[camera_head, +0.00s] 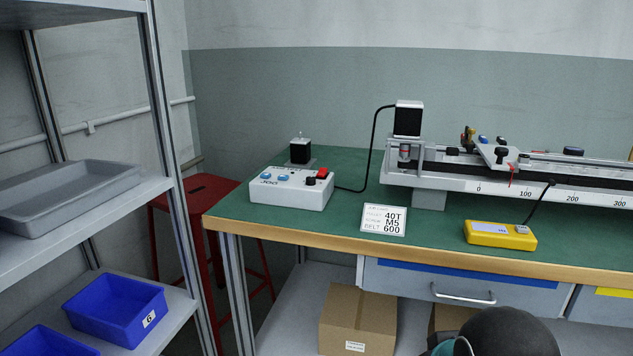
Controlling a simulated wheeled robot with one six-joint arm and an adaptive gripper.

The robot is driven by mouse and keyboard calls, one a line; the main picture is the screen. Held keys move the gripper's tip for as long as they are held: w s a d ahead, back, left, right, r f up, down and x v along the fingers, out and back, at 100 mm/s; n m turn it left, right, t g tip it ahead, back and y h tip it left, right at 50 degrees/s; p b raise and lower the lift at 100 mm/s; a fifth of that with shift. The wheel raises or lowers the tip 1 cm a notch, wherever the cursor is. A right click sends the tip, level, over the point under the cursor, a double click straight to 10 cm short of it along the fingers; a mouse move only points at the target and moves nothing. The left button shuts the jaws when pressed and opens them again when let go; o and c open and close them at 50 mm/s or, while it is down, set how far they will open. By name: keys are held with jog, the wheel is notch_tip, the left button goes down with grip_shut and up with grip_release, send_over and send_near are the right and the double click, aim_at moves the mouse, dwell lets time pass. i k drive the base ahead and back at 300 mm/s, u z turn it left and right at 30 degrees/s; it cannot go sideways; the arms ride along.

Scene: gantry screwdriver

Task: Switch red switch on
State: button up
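A white control box (292,189) stands near the left end of the green-topped workbench. A red switch (322,173) sits on its top at the right rear. Two blue knobs and a black knob (311,181) are on the same box. Whether the switch is on or off cannot be told at this size. A black cable runs from the box to the motor on the gantry. My gripper is not in view; a dark rounded part at the bottom edge appears to be part of my arm.
The gantry rail (450,182) fills the right of the bench (275,218). A label card (384,220) and a yellow meter (500,235) lie along the front. A grey shelf rack (178,230) with a tray and blue bins stands left. A red stool (200,188) is behind it.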

aim_at(322, 173)
jog(key=k, duration=0.65)
jog(key=u, duration=0.55)
jog(key=i, duration=1.35)
jog(key=z, duration=0.5)
